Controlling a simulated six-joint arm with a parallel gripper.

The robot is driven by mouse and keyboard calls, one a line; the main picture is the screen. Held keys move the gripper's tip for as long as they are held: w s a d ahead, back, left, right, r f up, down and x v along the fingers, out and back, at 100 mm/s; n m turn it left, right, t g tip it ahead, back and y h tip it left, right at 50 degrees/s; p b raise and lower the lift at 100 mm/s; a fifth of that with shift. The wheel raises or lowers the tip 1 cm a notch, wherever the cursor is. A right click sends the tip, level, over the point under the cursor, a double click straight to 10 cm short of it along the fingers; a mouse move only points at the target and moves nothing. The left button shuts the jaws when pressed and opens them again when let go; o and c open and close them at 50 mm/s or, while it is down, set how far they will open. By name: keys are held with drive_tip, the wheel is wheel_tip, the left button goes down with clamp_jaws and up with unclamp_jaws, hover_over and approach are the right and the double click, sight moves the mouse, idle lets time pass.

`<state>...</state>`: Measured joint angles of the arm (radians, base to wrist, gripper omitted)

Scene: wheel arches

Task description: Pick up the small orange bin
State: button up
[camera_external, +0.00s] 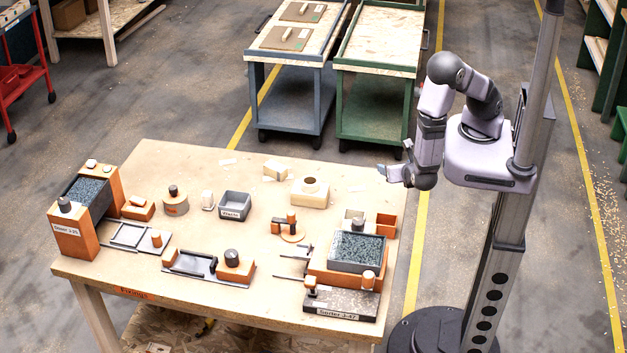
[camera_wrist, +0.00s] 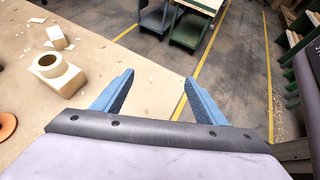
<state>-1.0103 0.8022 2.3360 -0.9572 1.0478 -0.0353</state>
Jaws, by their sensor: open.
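The small orange bin (camera_external: 386,227) stands near the right edge of the workbench in the external view, just behind the tray of dark granules. It looks open-topped; its inside is hard to make out. It does not show in the wrist view. My gripper (camera_external: 382,171) is in the air around the bench's right edge, farther back than the bin and apart from it. In the wrist view my gripper (camera_wrist: 159,76) has its two blue fingers spread wide with nothing between them.
Blue (camera_external: 290,101) and green (camera_external: 374,108) carts stand behind. The bench's back right corner is mostly clear.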

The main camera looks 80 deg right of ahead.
drive_tip(key=w+a+n+t+y+p, duration=0.2)
drive_tip(key=a+n+t, duration=0.3)
drive_tip(key=n, duration=0.2)
drive_tip(key=n+t+y+p, duration=0.1)
drive_tip(key=n+t+y, duration=0.3)
drive_tip(key=n+y, duration=0.15)
hover_over(384, 223)
drive_tip(key=s+a, duration=0.2)
wheel_tip(384, 223, down, 5)
drive_tip(key=s+f+y, duration=0.1)
drive_tip(key=f+y, duration=0.1)
drive_tip(key=s+f+y, duration=0.1)
drive_tip(key=f, duration=0.1)
drive_tip(key=shift+s+a+f+n, duration=0.1)
drive_tip(key=shift+s+a+n, duration=0.15)
drive_tip(key=shift+s+a, duration=0.1)
drive_tip(key=shift+s+f+y, duration=0.25)
drive_tip(key=shift+f, duration=0.25)
drive_tip(key=shift+x, duration=1.05)
drive_tip(key=shift+w, duration=0.1)
drive_tip(key=shift+d+b+x, duration=0.15)
drive_tip(key=shift+b+x, duration=0.15)
drive_tip(key=shift+x, duration=0.5)
drive_tip(key=shift+d+b+x, duration=0.1)
drive_tip(key=shift+b+x, duration=0.15)
drive_tip(key=shift+x, duration=1.45)
